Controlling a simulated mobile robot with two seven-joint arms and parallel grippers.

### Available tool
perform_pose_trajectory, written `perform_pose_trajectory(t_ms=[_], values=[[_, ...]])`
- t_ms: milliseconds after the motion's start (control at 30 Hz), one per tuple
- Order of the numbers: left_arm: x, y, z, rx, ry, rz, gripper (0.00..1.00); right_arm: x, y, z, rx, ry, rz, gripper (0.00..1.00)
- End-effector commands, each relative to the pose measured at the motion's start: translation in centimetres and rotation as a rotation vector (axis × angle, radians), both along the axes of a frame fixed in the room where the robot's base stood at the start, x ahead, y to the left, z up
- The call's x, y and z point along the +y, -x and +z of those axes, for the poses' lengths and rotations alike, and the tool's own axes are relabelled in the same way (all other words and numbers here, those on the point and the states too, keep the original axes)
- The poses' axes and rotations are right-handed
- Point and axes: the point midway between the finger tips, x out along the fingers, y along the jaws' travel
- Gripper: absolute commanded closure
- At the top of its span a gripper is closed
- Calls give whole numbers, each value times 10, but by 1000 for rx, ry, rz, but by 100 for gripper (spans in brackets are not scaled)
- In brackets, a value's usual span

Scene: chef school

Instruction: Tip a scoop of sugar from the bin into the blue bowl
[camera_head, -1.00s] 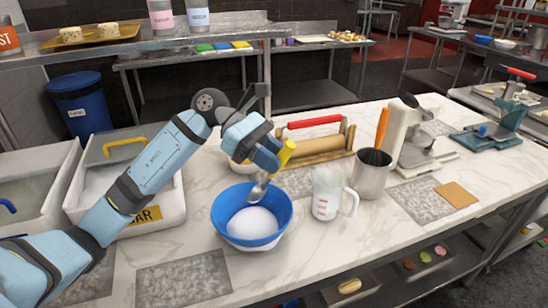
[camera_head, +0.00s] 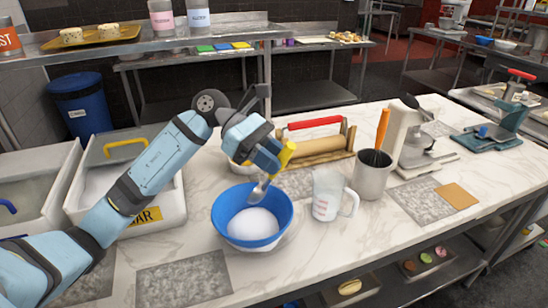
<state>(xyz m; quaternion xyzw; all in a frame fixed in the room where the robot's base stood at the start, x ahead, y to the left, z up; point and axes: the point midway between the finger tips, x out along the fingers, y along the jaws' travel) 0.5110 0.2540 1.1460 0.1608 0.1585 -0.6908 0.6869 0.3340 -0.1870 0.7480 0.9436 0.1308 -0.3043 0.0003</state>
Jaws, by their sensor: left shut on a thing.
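The blue bowl (camera_head: 222,222) stands on the marble counter, with a white heap of sugar (camera_head: 252,223) in it. My left gripper (camera_head: 272,160) is above the bowl's back rim, shut on the yellow handle of a scoop (camera_head: 286,154). The scoop's metal head (camera_head: 259,191) is tilted downward over the back of the bowl. I cannot tell whether sugar is left in it. The sugar bin (camera_head: 178,207), white with a yellow label, stands to the left, partly hidden behind my left arm. My right gripper is not in view.
A clear measuring jug (camera_head: 326,195) stands close to the bowl's right, with a metal pot (camera_head: 371,178) of utensils beyond it. A white bowl (camera_head: 238,166) is behind my gripper.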

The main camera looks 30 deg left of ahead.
Motion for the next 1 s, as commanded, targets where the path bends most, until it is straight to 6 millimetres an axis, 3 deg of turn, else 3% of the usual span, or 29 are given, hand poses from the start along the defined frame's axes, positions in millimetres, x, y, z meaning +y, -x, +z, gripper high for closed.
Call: perform_pose_trajectory(t_ms=[267, 533, 800, 1000], values=[[0, 0, 8, -4, -70, -2, 99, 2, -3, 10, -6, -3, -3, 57], [0, 0, 29, -12, -464, 0, 99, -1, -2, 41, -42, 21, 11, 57], [-1, -1, 41, -14, -839, -1, 99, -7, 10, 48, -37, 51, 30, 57], [0, 0, 41, -11, -972, 1, 99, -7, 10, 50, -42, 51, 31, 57]])
